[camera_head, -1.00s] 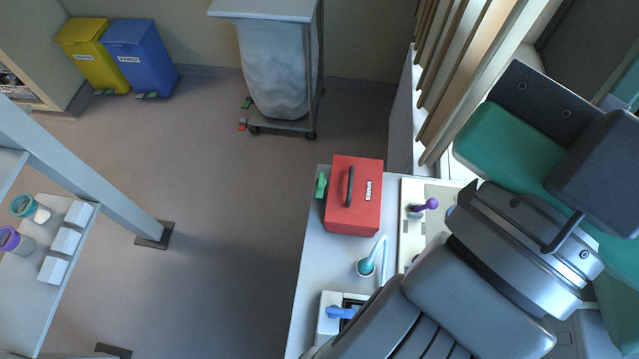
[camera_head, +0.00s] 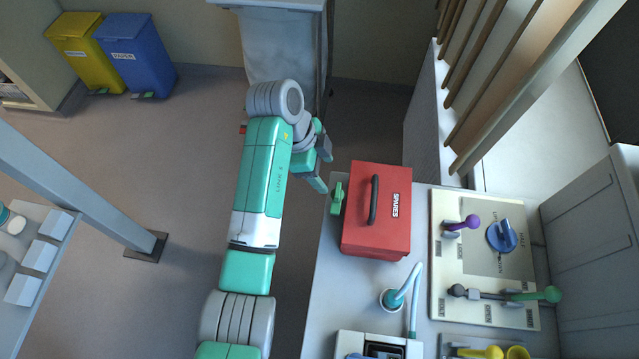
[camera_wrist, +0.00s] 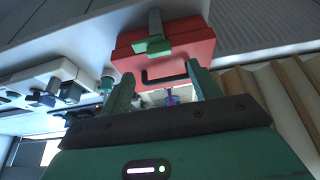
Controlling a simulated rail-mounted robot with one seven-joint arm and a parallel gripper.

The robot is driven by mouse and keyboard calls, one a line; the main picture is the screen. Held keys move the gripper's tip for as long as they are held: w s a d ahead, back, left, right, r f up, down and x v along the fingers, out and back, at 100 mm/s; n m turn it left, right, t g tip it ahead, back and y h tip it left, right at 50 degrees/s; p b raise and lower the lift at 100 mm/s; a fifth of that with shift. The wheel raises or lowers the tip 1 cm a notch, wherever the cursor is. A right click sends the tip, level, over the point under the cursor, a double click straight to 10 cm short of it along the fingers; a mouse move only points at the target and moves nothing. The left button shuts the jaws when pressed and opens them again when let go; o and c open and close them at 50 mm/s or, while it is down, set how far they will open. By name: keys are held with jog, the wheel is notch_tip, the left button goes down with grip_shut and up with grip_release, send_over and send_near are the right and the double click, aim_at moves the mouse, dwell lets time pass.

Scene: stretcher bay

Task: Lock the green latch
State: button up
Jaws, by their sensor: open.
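A small green latch (camera_head: 337,198) sits at the left edge of the grey counter (camera_head: 322,275), just left of the red box. In the wrist view the green latch (camera_wrist: 152,46) shows as a green handle with a grey bar, in front of the red box. My gripper (camera_head: 322,168) is open and empty, just left of and above the latch in the head view. In the wrist view my gripper (camera_wrist: 163,86) has its two green fingers spread below the latch and apart from it. I cannot tell the latch's lock state.
The red box (camera_head: 388,240) marked SPARES stands close beside the latch. A panel (camera_head: 500,262) with purple, blue and green-ended handles lies to its right. A cup (camera_head: 391,300) with a teal tube stands in front.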

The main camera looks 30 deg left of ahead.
aim_at(338, 190)
jog(key=x, duration=0.8)
jog(key=shift+r, duration=0.1)
jog(key=shift+c, duration=0.2)
jog(key=c, duration=0.9)
